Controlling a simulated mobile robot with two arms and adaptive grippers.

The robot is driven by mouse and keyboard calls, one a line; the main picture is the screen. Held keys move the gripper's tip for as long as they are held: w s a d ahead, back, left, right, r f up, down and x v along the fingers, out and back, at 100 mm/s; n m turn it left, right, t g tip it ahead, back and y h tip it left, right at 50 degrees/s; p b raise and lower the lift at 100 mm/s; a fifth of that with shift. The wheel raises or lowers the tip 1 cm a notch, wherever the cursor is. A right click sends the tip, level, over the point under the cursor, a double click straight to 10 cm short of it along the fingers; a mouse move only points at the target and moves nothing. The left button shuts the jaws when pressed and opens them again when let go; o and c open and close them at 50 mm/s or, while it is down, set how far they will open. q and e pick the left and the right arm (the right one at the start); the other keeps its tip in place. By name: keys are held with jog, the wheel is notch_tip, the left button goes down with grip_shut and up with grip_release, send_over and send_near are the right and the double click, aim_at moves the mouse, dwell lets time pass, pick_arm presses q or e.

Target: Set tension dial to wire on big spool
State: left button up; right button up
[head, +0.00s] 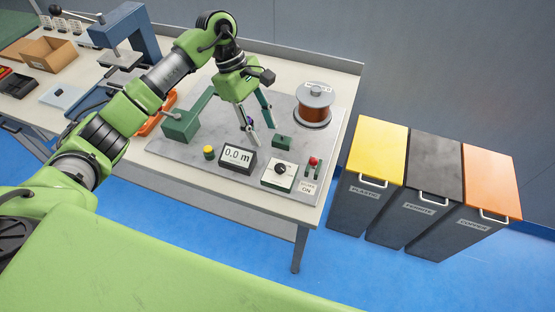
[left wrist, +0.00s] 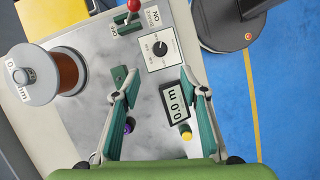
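The tension dial is a white square panel with a black round knob (head: 280,170), at the front right of the grey machine plate. It also shows upper middle in the left wrist view (left wrist: 160,46). The big spool (head: 314,109), wound with copper-coloured wire, stands at the back right; it shows at left in the left wrist view (left wrist: 68,71). Its label is too small to read surely. My left gripper (head: 260,133) is above the plate, behind the dial and apart from it. Its fingers are spread and empty (left wrist: 161,92). My right gripper is out of view.
A display reading 0.0 m (head: 238,157) and a yellow button (head: 209,152) lie left of the dial. A red-knobbed lever (head: 313,163) stands right of it. A small green block (head: 282,141) is behind it. Bins (head: 375,150) stand right of the table.

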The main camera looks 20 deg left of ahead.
aim_at(280, 167)
pick_arm(q)
jog(key=p+x, duration=0.3)
jog(key=x, duration=0.8)
jog(key=shift+d, duration=0.2)
jog(key=shift+s+d+f+p, duration=0.1)
jog(key=shift+d+f+p, duration=0.15)
jog(key=shift+f, duration=0.25)
jog(key=shift+a, duration=0.1)
jog(key=c, duration=1.1)
